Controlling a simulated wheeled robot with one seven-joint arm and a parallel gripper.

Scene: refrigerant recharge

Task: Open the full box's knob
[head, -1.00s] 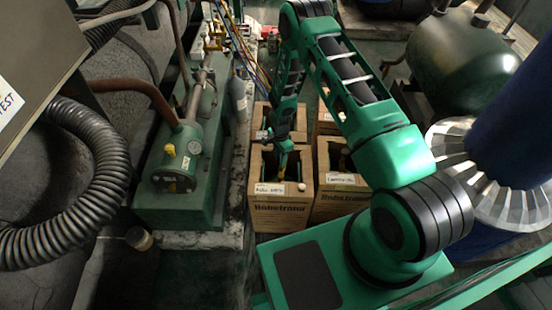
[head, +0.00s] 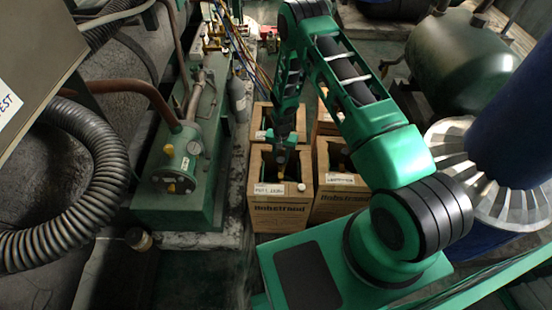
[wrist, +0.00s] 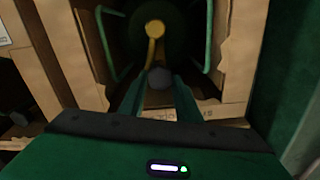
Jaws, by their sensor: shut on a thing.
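The labelled cardboard box (head: 280,216) stands front left in the group of boxes, its top open. The label's wording is too small to read surely. In the wrist view I look down into the box (wrist: 237,70), at a dark cylinder (wrist: 185,28) with green handle rails and a yellow fitting (wrist: 155,30). A grey knob (wrist: 160,74) sits at the near end of the yellow fitting. My gripper (wrist: 160,88) is shut on the knob, a finger on each side. In the head view my gripper (head: 281,152) reaches down into the box opening, its fingertips mostly hidden.
Another open cardboard box (head: 338,207) stands close on the right, with more behind. Green machinery with a gauge (head: 194,148) lies to the left, and a grey bottle (head: 238,98) beside it. A large green tank (head: 455,55) is at the upper right.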

